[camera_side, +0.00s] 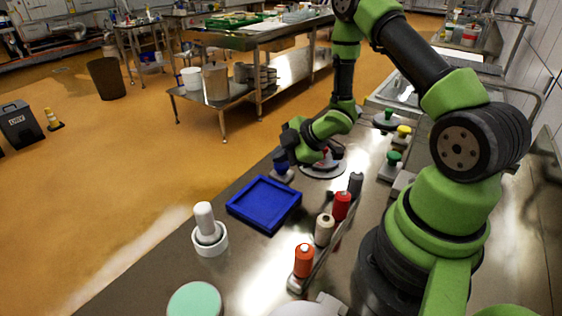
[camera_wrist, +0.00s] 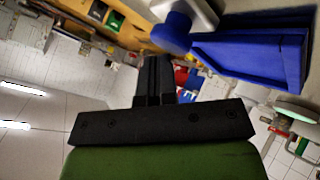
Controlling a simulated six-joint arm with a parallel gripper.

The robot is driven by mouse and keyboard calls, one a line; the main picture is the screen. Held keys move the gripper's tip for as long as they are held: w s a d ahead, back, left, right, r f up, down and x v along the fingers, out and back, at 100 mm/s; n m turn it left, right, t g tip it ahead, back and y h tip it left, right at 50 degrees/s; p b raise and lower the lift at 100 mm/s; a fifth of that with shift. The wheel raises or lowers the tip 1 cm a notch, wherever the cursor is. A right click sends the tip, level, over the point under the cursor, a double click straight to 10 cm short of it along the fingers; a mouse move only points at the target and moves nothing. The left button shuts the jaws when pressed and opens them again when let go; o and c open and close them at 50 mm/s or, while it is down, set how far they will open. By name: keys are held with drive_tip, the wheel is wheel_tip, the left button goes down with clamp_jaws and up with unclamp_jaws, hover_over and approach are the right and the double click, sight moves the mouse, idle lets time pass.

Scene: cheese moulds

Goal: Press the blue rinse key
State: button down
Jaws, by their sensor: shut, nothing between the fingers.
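The blue rinse key (camera_side: 281,159) is a blue knob on a pale base, just behind the blue tray in the side view. In the wrist view the blue key (camera_wrist: 174,36) shows at the top, beside the tray's corner. My gripper (camera_side: 290,140) is dark and lies right by the key, partly overlapping it in the side view. In the wrist view my gripper (camera_wrist: 155,62) has its fingers together and empty, with the tips just below the key. I cannot tell whether they touch it or whether the key is pushed down.
The empty blue tray (camera_side: 236,208) lies on the steel bench. Green (camera_side: 393,158) and yellow (camera_side: 403,131) knobs stand at the right. A rack of upright coloured pieces, including an orange one (camera_side: 304,262), stands in front. A white cup with a pestle-like piece (camera_side: 205,232) is at the left.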

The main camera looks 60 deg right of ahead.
sight(282, 165)
drive_tip(key=shift+f, duration=0.25)
drive_tip(key=shift+r, duration=0.75)
drive_tip(key=shift+r, duration=3)
